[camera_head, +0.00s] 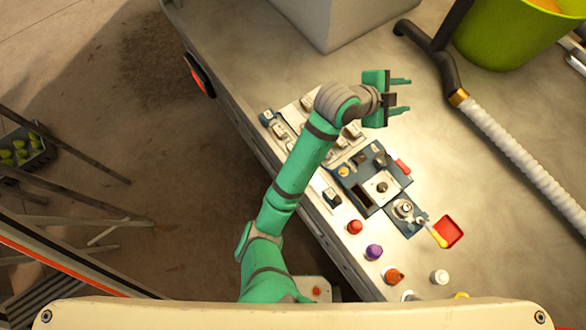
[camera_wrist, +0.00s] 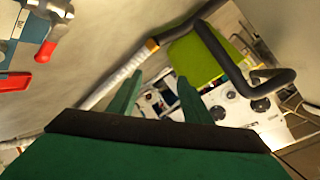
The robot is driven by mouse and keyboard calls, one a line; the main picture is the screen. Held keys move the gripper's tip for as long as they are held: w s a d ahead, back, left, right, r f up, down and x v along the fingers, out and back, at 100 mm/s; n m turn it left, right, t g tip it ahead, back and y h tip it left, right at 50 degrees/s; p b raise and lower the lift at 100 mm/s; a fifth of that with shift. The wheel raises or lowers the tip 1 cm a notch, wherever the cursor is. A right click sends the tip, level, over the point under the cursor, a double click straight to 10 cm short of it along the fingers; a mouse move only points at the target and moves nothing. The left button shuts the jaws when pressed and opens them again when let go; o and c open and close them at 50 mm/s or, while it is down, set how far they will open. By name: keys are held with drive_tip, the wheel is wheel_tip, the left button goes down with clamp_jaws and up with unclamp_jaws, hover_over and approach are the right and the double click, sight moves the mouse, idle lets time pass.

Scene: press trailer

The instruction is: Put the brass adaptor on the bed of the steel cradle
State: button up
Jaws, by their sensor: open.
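My gripper (camera_head: 405,95) is raised over the bench, its two green fingers apart and nothing between them. In the wrist view the open fingers (camera_wrist: 159,77) point toward the hose and the green bucket. I cannot surely pick out the brass adaptor. A brass-coloured collar (camera_head: 458,97) sits where the black pipe meets the white hose; it also shows in the wrist view (camera_wrist: 152,44). I cannot tell the steel cradle for certain among the small fixtures. A round metal piece (camera_head: 403,208) sits on a blue plate, and a light block (camera_head: 381,187) lies on a dark blue fixture.
The white ribbed hose (camera_head: 515,150) crosses the bench at right. A green bucket (camera_head: 500,35) and a grey box (camera_head: 335,20) stand at the back. Several coloured caps, including a purple one (camera_head: 374,252), and a red tray (camera_head: 449,232) are in front. The bench between fixtures and hose is clear.

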drive_tip(key=s+a+f+n+t+y, duration=0.9)
drive_tip(key=s+a+n, duration=0.5)
drive_tip(key=n, duration=0.7)
drive_tip(key=s+a+y, duration=0.1)
drive_tip(key=s+a, duration=0.6)
drive_tip(key=s, duration=0.3)
drive_tip(key=s+a, duration=0.7)
drive_tip(key=s, duration=0.3)
drive_tip(key=shift+f+y, duration=0.25)
drive_tip(key=shift+y, duration=0.15)
